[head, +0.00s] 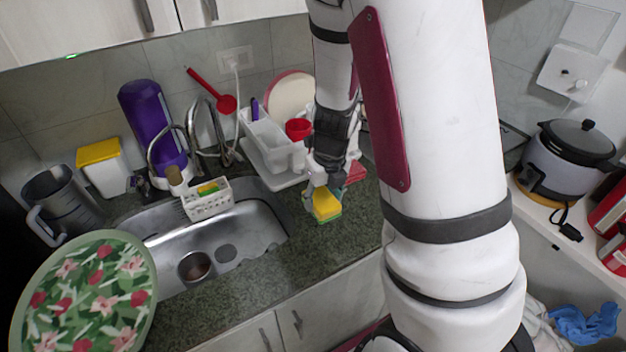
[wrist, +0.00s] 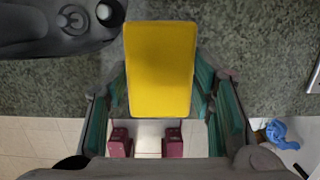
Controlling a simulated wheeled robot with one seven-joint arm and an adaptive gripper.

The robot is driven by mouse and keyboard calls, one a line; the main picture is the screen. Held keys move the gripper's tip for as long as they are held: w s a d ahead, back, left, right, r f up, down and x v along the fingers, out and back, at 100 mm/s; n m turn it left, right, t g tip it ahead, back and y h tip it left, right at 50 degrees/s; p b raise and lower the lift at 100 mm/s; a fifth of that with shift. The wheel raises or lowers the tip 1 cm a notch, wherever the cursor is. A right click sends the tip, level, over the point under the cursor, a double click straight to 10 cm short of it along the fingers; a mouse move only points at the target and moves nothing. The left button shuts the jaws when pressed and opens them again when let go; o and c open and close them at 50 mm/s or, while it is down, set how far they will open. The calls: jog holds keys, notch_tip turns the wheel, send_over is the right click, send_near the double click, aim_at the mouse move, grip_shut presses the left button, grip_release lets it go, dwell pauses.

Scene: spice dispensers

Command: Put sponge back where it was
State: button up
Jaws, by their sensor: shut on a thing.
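A yellow sponge with a green side (head: 326,206) is in my gripper (head: 322,190), to the right of the sink in the head view. In the wrist view the yellow face of the sponge (wrist: 160,70) fills the middle, between the two green-padded fingers of my gripper (wrist: 160,100). The gripper is shut on it. The sponge appears over the counter near its front edge; I cannot tell whether it touches the counter. A white caddy (head: 208,200) at the back of the sink holds a yellow and green item.
A white dish rack (head: 268,145) with a red cup stands at the back. A floral tray (head: 85,295) is at front left. The counter right of the sink is partly clear.

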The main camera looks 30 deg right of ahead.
jog(key=w+d, duration=0.1)
jog(key=w, duration=0.3)
jog(key=w+d+f, duration=0.1)
jog(key=w+d, duration=0.1)
jog(key=w, duration=0.2)
jog(key=w+d, duration=0.1)
jog(key=w, duration=0.3)
jog(key=shift+d+f, duration=0.2)
jog(key=shift+f, duration=0.1)
notch_tip(320, 180, down, 2)
jog(key=shift+f+p, duration=0.15)
jog(key=shift+p, duration=0.5)
jog(key=shift+w+f, duration=0.1)
jog(key=shift+f, duration=0.35)
jog(key=shift+f, duration=0.2)
jog(key=shift+f, duration=0.3)
jog(key=shift+f, duration=0.1)
jog(key=o, duration=1.1)
